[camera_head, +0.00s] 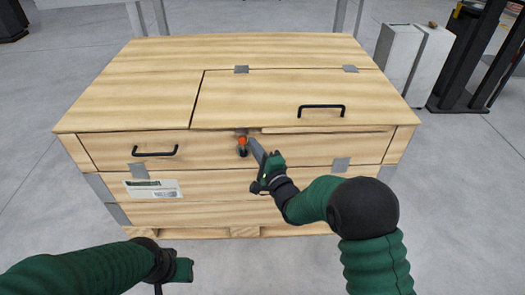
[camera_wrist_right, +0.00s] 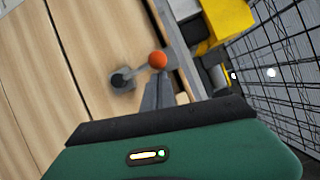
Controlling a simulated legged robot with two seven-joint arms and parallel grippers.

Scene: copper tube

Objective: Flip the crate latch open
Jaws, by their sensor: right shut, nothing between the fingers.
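The wooden crate (camera_head: 105,100) has a latch on its front face, just under the lid's front edge. The latch has an orange knob (camera_head: 242,140) and a dark round part. In the right wrist view the latch shows as a grey lever with the orange knob (camera_wrist_right: 158,60) at one end and a black pivot (camera_wrist_right: 121,79) at the other. My right gripper (camera_head: 253,146) is shut and empty, its fingertips (camera_wrist_right: 158,78) right by the knob; whether they touch I cannot tell. My left gripper (camera_head: 184,270) hangs low in front of the crate, its fingers not clear.
The hinged lid (camera_head: 270,95) is down, with a black handle (camera_head: 321,108) on it. Another black handle (camera_head: 155,152) and a label (camera_head: 153,189) are on the crate's front. Grey cabinets (camera_head: 415,55) stand at the back right.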

